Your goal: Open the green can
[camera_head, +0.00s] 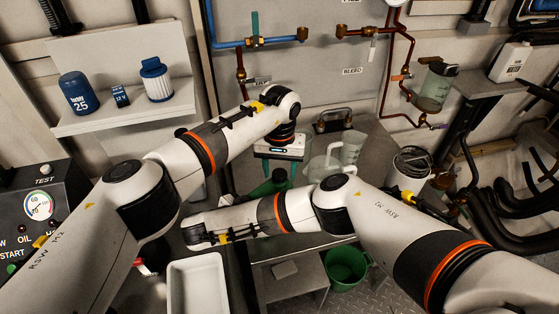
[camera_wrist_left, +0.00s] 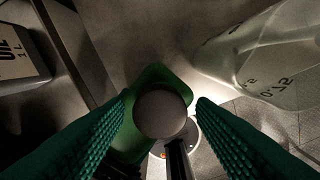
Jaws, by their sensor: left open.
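The green can (camera_head: 276,182) stands on the grey bench, partly hidden by my arms. In the left wrist view the can (camera_wrist_left: 152,76) shows from above, with a round dark grey cap (camera_wrist_left: 160,114). My left gripper (camera_head: 280,170) points down over the can. Its two green ribbed fingers (camera_wrist_left: 160,120) are spread apart, one on each side of the cap, and no grip on it shows. My right forearm reaches in from the right and crosses low in front of the can. My right gripper's fingers do not show.
Clear measuring jugs (camera_head: 350,147) stand close to the right of the can; one (camera_wrist_left: 275,60) fills the wrist view's upper right. A white bucket (camera_head: 411,166) is farther right. A white tray (camera_head: 197,285) and a green bucket (camera_head: 345,267) are lower down.

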